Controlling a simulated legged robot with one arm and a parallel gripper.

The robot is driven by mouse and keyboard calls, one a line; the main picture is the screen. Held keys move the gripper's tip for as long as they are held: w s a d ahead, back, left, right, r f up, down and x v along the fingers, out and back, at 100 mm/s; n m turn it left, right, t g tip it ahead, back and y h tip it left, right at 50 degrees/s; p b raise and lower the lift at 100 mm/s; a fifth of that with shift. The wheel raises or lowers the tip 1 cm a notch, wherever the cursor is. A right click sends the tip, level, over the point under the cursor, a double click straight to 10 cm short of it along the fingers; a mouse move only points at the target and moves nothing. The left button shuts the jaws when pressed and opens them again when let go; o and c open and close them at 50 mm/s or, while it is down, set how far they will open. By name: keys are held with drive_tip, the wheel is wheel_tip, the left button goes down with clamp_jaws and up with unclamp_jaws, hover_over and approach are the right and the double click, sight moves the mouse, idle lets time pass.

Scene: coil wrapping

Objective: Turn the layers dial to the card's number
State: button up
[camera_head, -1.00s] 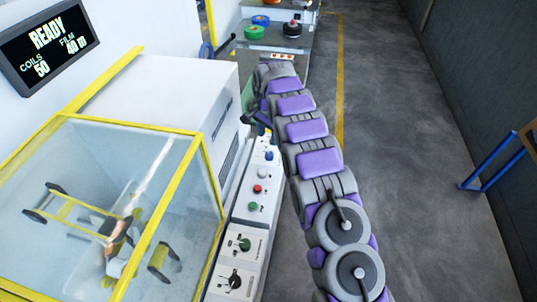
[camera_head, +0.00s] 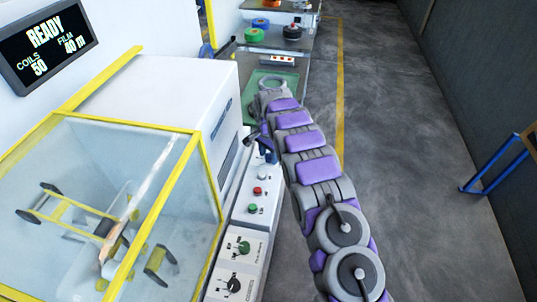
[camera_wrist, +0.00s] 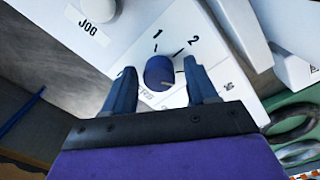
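The layers dial (camera_wrist: 159,73) is a round blue knob on a white panel, with the numerals 1 and 2 printed beyond it. Part of its label shows below the knob; a further mark lies to the right. A pale line shows on the knob's lower right, but I cannot tell its setting for sure. My gripper (camera_wrist: 160,70) is open, with one dark blue finger on each side of the knob and a small gap at each side. In the head view my gripper (camera_head: 264,146) is over the dial, which is largely hidden there. I see no readable card.
A yellow-framed clear guard (camera_head: 120,205) stands left. A green mat (camera_head: 280,80) with a grey ring (camera_head: 272,83) lies beyond.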

drive_tip(key=c, duration=0.9)
drive_tip(key=shift+c, duration=0.2)
